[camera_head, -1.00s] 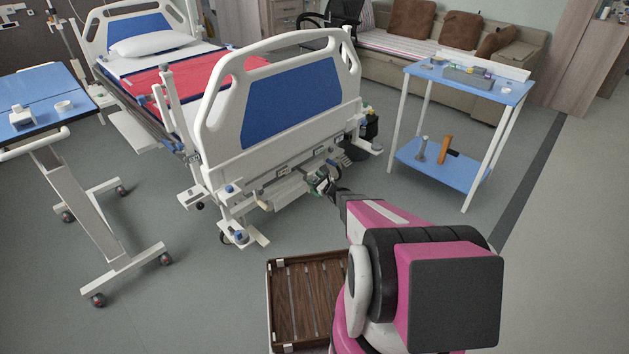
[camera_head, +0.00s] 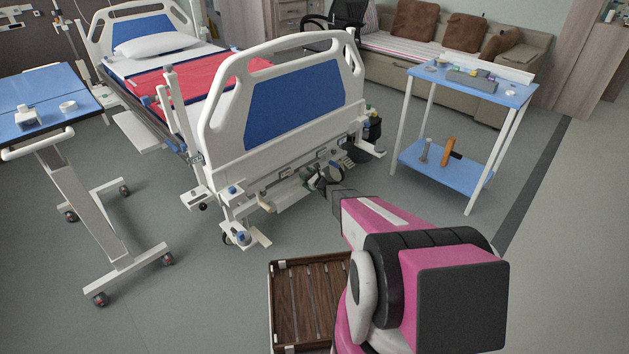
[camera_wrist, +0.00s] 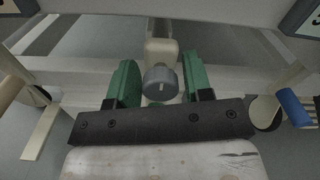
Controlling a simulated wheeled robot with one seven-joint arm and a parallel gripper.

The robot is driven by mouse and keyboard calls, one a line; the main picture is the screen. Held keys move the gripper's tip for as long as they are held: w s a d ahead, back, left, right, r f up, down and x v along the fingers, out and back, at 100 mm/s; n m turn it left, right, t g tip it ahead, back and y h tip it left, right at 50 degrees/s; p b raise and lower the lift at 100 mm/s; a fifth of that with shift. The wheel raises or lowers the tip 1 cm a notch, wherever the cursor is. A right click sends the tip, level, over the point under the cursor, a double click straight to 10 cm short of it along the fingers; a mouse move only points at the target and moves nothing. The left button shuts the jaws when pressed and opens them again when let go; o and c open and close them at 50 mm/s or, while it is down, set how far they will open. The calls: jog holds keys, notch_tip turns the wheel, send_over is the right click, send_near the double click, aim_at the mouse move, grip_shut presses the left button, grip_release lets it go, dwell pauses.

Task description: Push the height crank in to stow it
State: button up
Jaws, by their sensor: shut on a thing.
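The hospital bed's foot end (camera_head: 285,100) faces me, with crank fittings low under its white and blue footboard. My gripper (camera_head: 317,179) reaches in there from the lower right. In the wrist view its two green fingers (camera_wrist: 160,88) stand on either side of the height crank (camera_wrist: 161,80), a grey round knob below a beige block. The gripper is shut on the crank. In the head view my gripper hides most of the crank, so how far it sticks out cannot be told.
A blue-topped trolley (camera_head: 470,85) stands right of the bed, and an overbed table (camera_head: 40,105) stands left. A brown slatted tray (camera_head: 308,300) lies in front of me. Other fittings flank the fingers, including a blue one (camera_wrist: 292,106). Grey floor is open at right.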

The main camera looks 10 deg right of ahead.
aim_at(300, 170)
jog(key=x, duration=0.4)
jog(key=shift+w+a, duration=0.1)
jog(key=shift+w, duration=0.2)
jog(key=o, duration=1)
jog(key=shift+a, duration=0.1)
jog(key=v, duration=1.1)
jog(key=shift+w, duration=0.1)
